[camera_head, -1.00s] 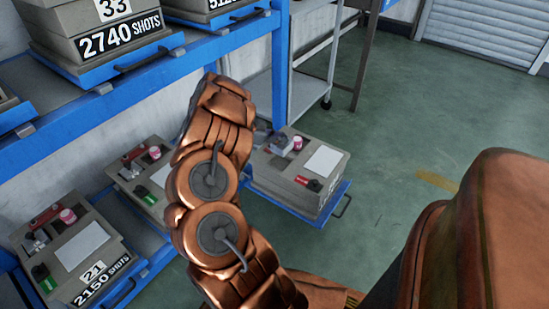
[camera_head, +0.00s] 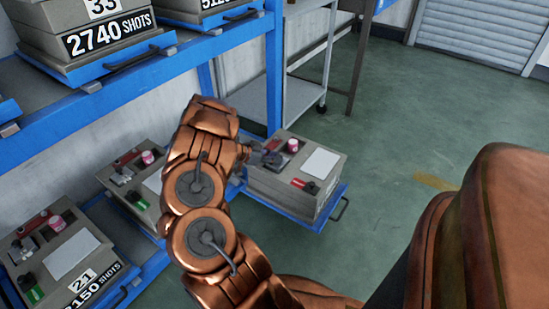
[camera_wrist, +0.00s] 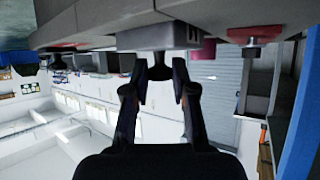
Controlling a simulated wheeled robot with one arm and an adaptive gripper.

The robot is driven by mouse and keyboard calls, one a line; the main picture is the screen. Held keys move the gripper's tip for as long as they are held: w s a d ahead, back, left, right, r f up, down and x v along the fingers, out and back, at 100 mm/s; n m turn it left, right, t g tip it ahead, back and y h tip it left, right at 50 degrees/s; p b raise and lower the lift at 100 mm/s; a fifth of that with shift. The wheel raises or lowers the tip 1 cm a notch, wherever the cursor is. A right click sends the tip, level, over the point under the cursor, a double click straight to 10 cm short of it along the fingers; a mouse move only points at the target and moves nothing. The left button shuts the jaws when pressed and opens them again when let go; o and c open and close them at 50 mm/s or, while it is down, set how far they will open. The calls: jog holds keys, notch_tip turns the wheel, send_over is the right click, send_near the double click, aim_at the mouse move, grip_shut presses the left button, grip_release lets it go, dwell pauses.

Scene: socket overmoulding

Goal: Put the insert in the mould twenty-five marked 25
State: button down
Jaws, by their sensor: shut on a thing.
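The insert is a grey block with a dark stem, held at the mould's top at the far left corner in the head view (camera_head: 272,159). It also shows in the wrist view (camera_wrist: 160,38). My gripper (camera_wrist: 160,85) is shut on the insert's dark stem. In the head view only its dark end (camera_head: 258,153) shows beside the insert, past my copper arm. The grey mould (camera_head: 290,200) beneath sits on a blue tray. Its number cannot be read. I cannot tell whether the insert is fully seated.
On this mould are a pink-capped cylinder (camera_head: 293,145) close beside the insert, a white plate (camera_head: 321,163) and a red part (camera_head: 300,183). A mould marked 21 (camera_head: 98,252) stands at left, another between. A blue shelf (camera_head: 150,95) is above. Floor at right is clear.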

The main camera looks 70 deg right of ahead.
jog(key=c, duration=0.9)
grip_release()
jog(key=shift+c, duration=0.2)
jog(key=p+v, duration=0.3)
jog(key=v, duration=0.9)
jog(key=shift+p, duration=0.4)
jog(key=shift+s, duration=0.1)
